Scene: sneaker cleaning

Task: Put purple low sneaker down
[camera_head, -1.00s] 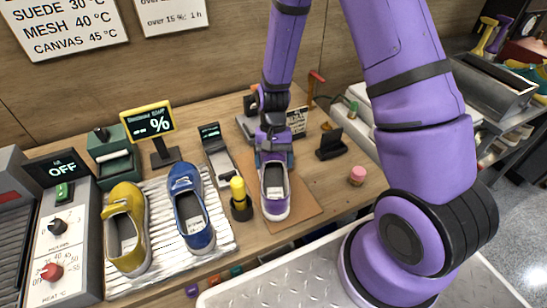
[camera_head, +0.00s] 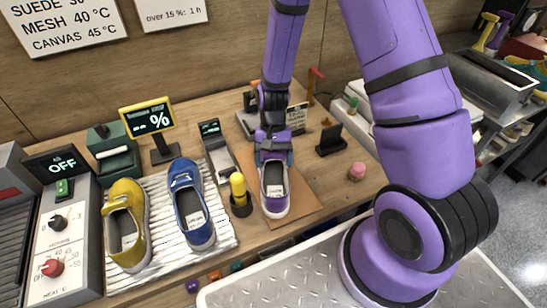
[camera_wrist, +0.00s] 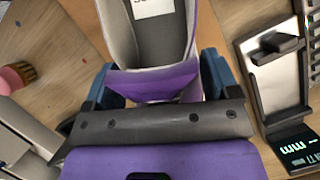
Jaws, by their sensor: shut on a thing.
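The purple low sneaker (camera_head: 274,190) is over the brown mat (camera_head: 306,203) on the wooden bench, its toe toward the front of the bench. My gripper (camera_head: 273,157) is shut on the heel end of the sneaker. In the wrist view the blue finger pads of my gripper (camera_wrist: 158,82) press on both sides of the purple heel (camera_wrist: 155,80). A white label shows inside the sneaker. I cannot tell whether the sole touches the mat.
A yellow sneaker (camera_head: 125,225) and a blue sneaker (camera_head: 190,205) lie on a ribbed white pad (camera_head: 165,262) to the left. A yellow-topped black holder (camera_head: 239,195) stands close left of the purple sneaker. A pink-topped brush (camera_head: 357,171) and a black stand (camera_head: 331,141) are to the right.

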